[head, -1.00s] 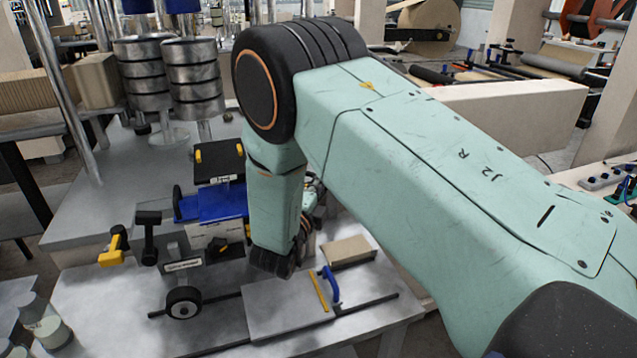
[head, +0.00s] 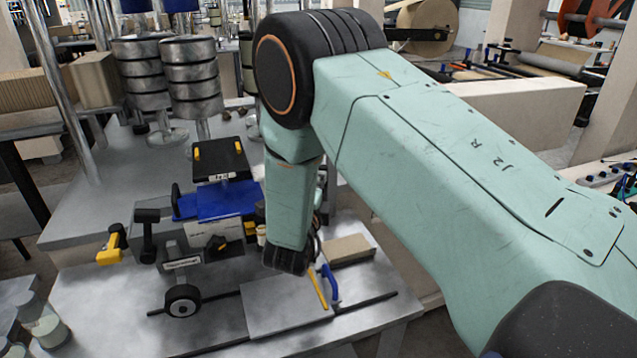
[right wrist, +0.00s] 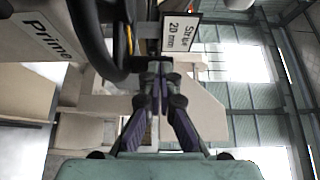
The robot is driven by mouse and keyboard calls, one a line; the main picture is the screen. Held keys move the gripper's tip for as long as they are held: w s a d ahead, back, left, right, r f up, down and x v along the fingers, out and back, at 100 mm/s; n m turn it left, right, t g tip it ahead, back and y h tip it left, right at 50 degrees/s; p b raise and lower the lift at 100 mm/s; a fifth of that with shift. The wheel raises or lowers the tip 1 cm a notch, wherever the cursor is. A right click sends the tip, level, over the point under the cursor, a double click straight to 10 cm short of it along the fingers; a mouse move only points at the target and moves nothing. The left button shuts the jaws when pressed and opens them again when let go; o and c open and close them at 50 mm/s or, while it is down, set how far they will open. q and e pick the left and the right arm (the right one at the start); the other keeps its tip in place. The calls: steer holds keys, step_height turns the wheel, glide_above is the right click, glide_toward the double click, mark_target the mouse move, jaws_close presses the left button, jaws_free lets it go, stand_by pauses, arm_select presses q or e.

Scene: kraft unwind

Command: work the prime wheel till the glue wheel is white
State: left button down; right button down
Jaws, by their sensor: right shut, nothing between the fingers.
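The machine with a blue deck (head: 228,200) stands on the grey table. A small black wheel with a pale hub (head: 183,300) is at its lower front; I cannot tell whether this is the glue wheel. In the right wrist view, a pale label reading "Prime" (right wrist: 50,40) is at upper left, with a thick black curved rim (right wrist: 97,50) beside it, perhaps the prime wheel. My right gripper (right wrist: 158,72) is shut and empty, its tips just right of that rim; I cannot tell if they touch. In the head view my forearm hides it. My left gripper is out of view.
A "Strip 20 mm" sign (right wrist: 180,33) is close beyond the fingertips. Yellow-handled part (head: 112,247) juts left. Stacked metal weights (head: 193,80) stand behind.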

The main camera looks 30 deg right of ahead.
steer(key=shift+d, duration=0.15)
steer(key=w+d+n+t+y+b, duration=0.1)
steer(key=y, duration=0.1)
steer(key=w+d+n+t+y+b, duration=0.1)
steer(key=d+n+t+y, duration=0.1)
steer(key=shift+d+b, duration=0.1)
steer(key=shift+b, duration=0.25)
steer(key=w+n+y+b, duration=0.1)
steer(key=n+y, duration=0.1)
steer(key=y, duration=0.1)
steer(key=w+d+n+t+y+b, duration=0.1)
steer(key=w+n+y, duration=0.1)
steer(key=y, duration=0.1)
steer(key=w+n+t+y+b, duration=0.1)
steer(key=w+n+y, duration=0.1)
steer(key=y, duration=0.1)
steer(key=shift+w+d, duration=0.2)
steer(key=shift+d, duration=0.15)
steer(key=shift+b, duration=0.3)
